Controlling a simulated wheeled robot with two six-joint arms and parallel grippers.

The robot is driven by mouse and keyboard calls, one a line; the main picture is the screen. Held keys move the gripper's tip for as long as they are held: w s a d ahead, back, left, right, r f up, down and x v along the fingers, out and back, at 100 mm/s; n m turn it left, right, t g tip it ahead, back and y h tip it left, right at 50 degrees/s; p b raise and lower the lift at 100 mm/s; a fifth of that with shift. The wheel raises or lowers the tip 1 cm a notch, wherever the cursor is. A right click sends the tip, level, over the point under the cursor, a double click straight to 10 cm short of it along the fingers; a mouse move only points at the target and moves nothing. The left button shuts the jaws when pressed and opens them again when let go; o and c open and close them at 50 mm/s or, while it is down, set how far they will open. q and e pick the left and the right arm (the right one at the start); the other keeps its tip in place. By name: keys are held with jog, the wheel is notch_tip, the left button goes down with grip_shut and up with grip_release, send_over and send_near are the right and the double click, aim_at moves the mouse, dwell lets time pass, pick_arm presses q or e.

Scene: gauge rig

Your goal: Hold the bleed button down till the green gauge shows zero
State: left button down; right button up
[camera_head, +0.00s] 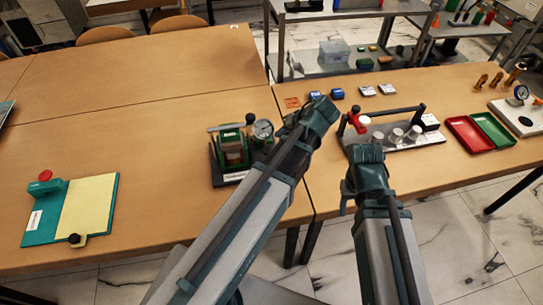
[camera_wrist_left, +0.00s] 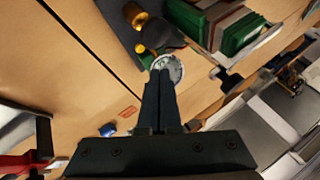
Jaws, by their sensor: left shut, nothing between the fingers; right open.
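A pressure gauge (camera_head: 263,130) with a white dial stands at the right end of a dark rig with a green block (camera_head: 232,147). The dial also shows in the left wrist view (camera_wrist_left: 174,66), partly covered; its reading is too small to tell. A brass part (camera_wrist_left: 135,14) is beside it. I cannot make out the bleed button. My left gripper (camera_wrist_left: 166,78) is shut and empty, its fingertips over the dial's edge in that view; whether they touch anything is unclear. My right gripper (camera_head: 364,153) is open, in front of the grey rack, its fingers mostly hidden.
The grey rack (camera_head: 432,138) carries pale cylinders and a red part (camera_head: 358,122). Red (camera_head: 467,134) and green (camera_head: 493,129) trays lie to its right. Another gauge (camera_head: 521,92) stands far right. A teal board (camera_head: 50,222) lies at left. The table's back left is clear.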

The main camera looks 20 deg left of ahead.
pick_arm(q)
jog(key=shift+n+y, duration=0.8)
jog(key=w+a, duration=0.1)
jog(key=a, duration=0.1)
jog(key=w+a+b, duration=0.1)
jog(key=w+a, duration=0.1)
jog(key=shift+w+f, duration=0.2)
pick_arm(e)
notch_tip(320, 180, down, 3)
jog(key=shift+r, duration=0.2)
pick_arm(q)
jog(key=shift+f+b, duration=0.1)
jog(key=shift+b, duration=0.25)
pick_arm(e)
jog(key=shift+f, duration=0.1)
pick_arm(q)
notch_tip(320, 180, down, 9)
jog(key=b, duration=0.8)
jog(key=shift+b, duration=0.35)
pick_arm(e)
notch_tip(320, 180, down, 9)
pick_arm(q)
jog(key=shift+f+b, duration=0.25)
jog(key=shift+b, duration=0.15)
pick_arm(e)
jog(key=shift+f, duration=0.2)
